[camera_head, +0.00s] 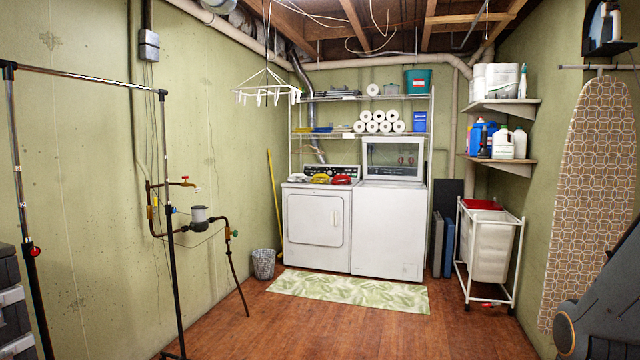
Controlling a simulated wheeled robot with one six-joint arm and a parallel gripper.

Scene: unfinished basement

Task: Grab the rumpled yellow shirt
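The rumpled yellow shirt (320,179) is a small crumpled heap on top of the white dryer (312,225), against the far wall. It lies between a crumpled whitish cloth (298,177) on its left and a crumpled red cloth (342,180) on its right. At this distance I cannot tell whether the cloths touch. My gripper is not in view; only a dark grey part of my arm shows at the lower right edge, far from the shirt.
A leafy green mat (350,290) lies before the dryer and the washer (388,230). A wastebasket (264,263) stands left of the dryer. A rolling hamper (490,245) and ironing board (595,190) are right; a metal rack (170,240) is left. The middle floor is clear.

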